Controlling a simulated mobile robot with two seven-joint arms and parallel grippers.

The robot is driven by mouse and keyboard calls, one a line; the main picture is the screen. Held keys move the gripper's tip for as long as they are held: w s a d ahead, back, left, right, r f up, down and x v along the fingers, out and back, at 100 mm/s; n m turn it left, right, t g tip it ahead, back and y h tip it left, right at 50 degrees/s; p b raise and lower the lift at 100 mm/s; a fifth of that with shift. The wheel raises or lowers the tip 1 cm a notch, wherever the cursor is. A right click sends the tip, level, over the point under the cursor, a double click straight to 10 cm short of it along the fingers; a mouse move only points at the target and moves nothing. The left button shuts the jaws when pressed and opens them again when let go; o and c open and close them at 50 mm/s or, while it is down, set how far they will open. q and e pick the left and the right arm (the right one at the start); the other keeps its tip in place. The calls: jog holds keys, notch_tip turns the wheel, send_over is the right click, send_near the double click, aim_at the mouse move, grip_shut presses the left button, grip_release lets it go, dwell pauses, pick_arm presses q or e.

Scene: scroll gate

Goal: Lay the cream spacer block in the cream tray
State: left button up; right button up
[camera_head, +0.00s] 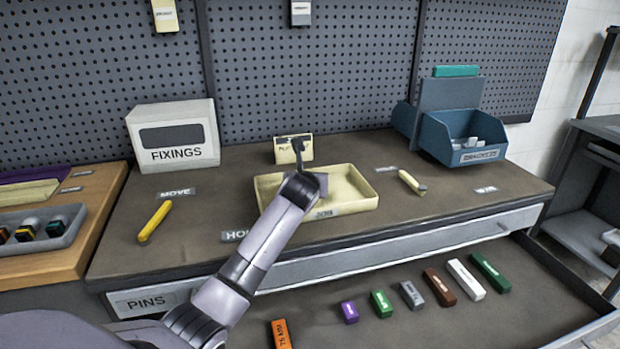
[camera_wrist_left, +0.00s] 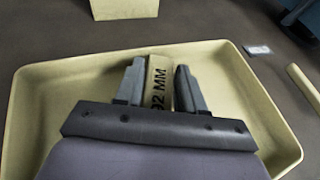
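The cream tray (camera_head: 355,207) sits in the middle of the bench top; its rim also shows in the wrist view (camera_wrist_left: 38,75). My left gripper (camera_wrist_left: 160,75) is over the tray, its fingers against both sides of the cream spacer block (camera_wrist_left: 158,75), marked "92 MM". I cannot tell whether the block touches the tray floor. In the head view my left gripper (camera_head: 320,188) points down into the tray, and my arm hides the block. My right gripper is not in view.
A white FIXINGS box (camera_head: 174,137) stands at the back left, a blue bin (camera_head: 465,140) at the back right. Yellow bars lie left (camera_head: 155,222) and right (camera_head: 412,183) of the tray. A cream card (camera_head: 293,149) stands behind it. An open drawer (camera_head: 530,300) holds coloured blocks.

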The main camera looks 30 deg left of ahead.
pick_arm(q)
jog(key=shift+o, duration=1.4)
jog(key=shift+r, duration=0.1)
jog(key=p+v, duration=0.1)
jog(key=v, duration=1)
jog(key=shift+s+d+r, duration=0.15)
jog(key=shift+s+d, duration=0.1)
jog(key=shift+s, duration=0.15)
